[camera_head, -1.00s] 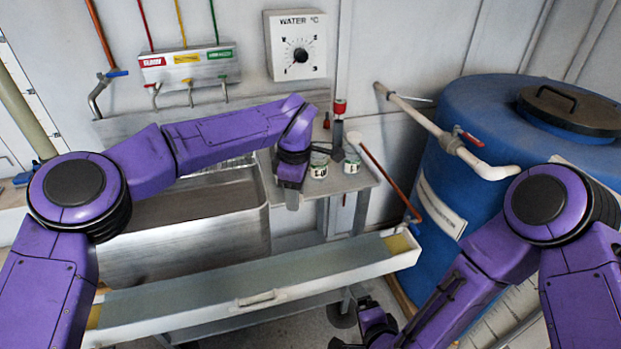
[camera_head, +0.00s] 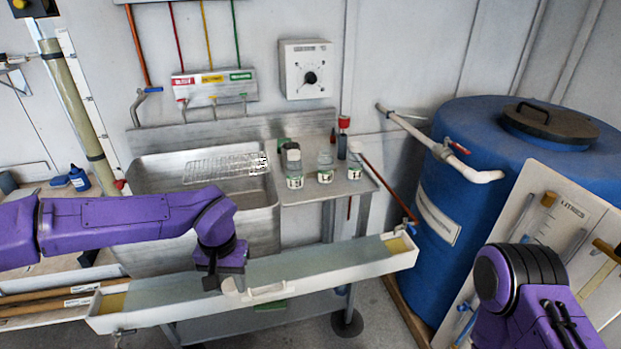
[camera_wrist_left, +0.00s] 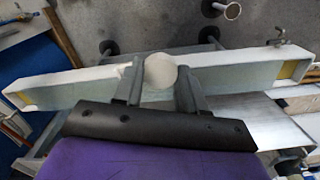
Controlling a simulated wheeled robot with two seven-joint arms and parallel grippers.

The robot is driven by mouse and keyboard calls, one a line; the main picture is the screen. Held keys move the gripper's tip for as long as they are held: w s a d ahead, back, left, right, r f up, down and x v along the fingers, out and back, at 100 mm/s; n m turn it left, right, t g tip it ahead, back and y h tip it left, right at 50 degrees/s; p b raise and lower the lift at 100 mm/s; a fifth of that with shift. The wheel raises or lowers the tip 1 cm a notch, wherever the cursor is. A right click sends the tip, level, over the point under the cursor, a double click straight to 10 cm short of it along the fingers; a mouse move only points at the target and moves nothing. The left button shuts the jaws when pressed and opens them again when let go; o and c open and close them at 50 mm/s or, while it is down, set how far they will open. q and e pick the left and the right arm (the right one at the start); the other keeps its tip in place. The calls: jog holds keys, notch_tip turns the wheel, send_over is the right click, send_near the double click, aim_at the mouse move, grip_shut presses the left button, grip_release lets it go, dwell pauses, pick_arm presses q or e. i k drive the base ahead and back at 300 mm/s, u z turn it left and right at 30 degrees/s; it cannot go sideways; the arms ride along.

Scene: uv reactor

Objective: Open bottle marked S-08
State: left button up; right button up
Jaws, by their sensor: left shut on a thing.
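Three small bottles with green-and-white labels stand on the metal side shelf: a left one (camera_head: 294,169), a middle one (camera_head: 325,167) and a right one (camera_head: 354,165). Their markings are too small to read, so I cannot tell which is S-08. The middle bottle's top looks clear, with no pale cap visible. My left gripper (camera_head: 222,282) is over the long white trough, away from the bottles. It is shut on a round pale cap-like piece (camera_wrist_left: 160,70), seen between the fingers in the left wrist view. My right gripper is out of view.
The white trough (camera_head: 330,262) runs across the front. A steel sink (camera_head: 255,222) stands behind it, left of the shelf (camera_head: 322,190). A blue barrel (camera_head: 455,180) with a white pipe (camera_head: 425,122) is at right. My right arm is at lower right.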

aim_at(325, 162)
jog(key=k, duration=0.75)
jog(key=z, duration=0.75)
jog(key=i, duration=1.35)
jog(key=u, duration=0.7)
